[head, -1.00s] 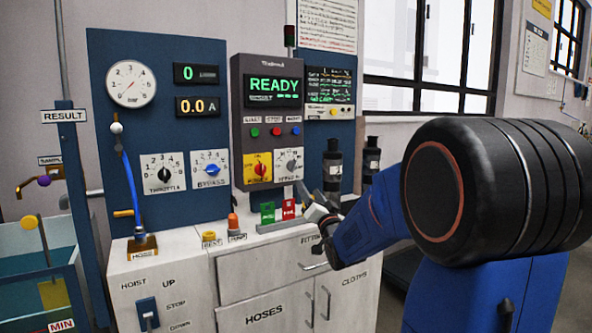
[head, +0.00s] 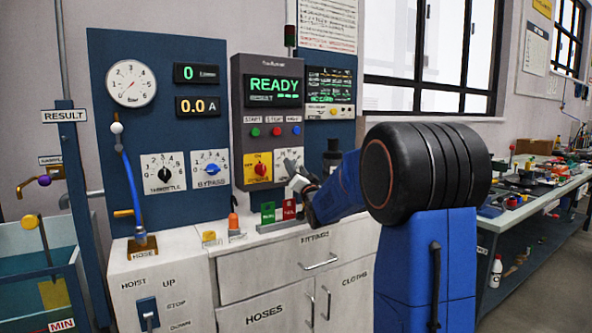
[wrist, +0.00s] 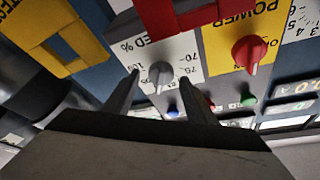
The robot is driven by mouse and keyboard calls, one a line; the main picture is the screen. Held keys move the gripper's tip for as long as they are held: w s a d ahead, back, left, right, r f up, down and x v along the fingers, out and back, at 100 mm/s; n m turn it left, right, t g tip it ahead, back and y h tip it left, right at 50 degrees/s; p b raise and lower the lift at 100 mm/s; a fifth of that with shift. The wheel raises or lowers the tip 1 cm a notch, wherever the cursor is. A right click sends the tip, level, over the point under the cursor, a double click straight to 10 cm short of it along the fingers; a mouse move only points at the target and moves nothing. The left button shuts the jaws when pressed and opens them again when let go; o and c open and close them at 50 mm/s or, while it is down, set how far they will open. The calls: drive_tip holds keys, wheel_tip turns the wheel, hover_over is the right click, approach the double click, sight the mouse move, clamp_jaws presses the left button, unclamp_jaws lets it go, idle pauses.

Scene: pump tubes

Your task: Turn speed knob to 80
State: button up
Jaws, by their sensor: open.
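The speed knob (wrist: 160,75) is a grey knob on a white dial plate (wrist: 185,45) printed with "%" and numbers including 70, 75 and 100. In the wrist view it sits between the two fingers of my gripper (wrist: 160,70). The gripper is open, with one finger on each side of the knob; I cannot tell whether either touches it. The knob's pointer setting is not readable. In the head view my gripper (head: 296,176) is at the lower right of the control box (head: 240,128), partly covering the speed dial.
The red power knob (wrist: 249,53) on its yellow plate is beside the speed dial. Green (wrist: 249,98) and blue (wrist: 172,113) buttons are nearby. A red holder (head: 289,209) stands on the cabinet below. The display (head: 274,86) reads READY.

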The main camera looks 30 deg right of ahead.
drive_tip(key=shift+w+r, duration=0.1)
drive_tip(key=shift+c, duration=0.6)
drive_tip(key=c, duration=0.9)
drive_tip(key=shift+n+y, duration=0.4)
drive_tip(key=shift+n, duration=0.2)
drive_tip(key=n+y, duration=0.1)
drive_tip(key=n, duration=0.2)
drive_tip(key=n+t+y, duration=0.1)
drive_tip(key=n+y, duration=0.1)
drive_tip(key=n, duration=0.1)
drive_tip(key=shift+d+n, duration=0.15)
drive_tip(key=shift+n, duration=0.25)
drive_tip(key=n+y, duration=0.2)
drive_tip(key=n, duration=0.2)
drive_tip(key=n+g+y, duration=0.1)
drive_tip(key=n+y, duration=0.2)
drive_tip(key=n, duration=0.1)
drive_tip(key=shift+n, duration=0.8)
drive_tip(key=o, duration=1)
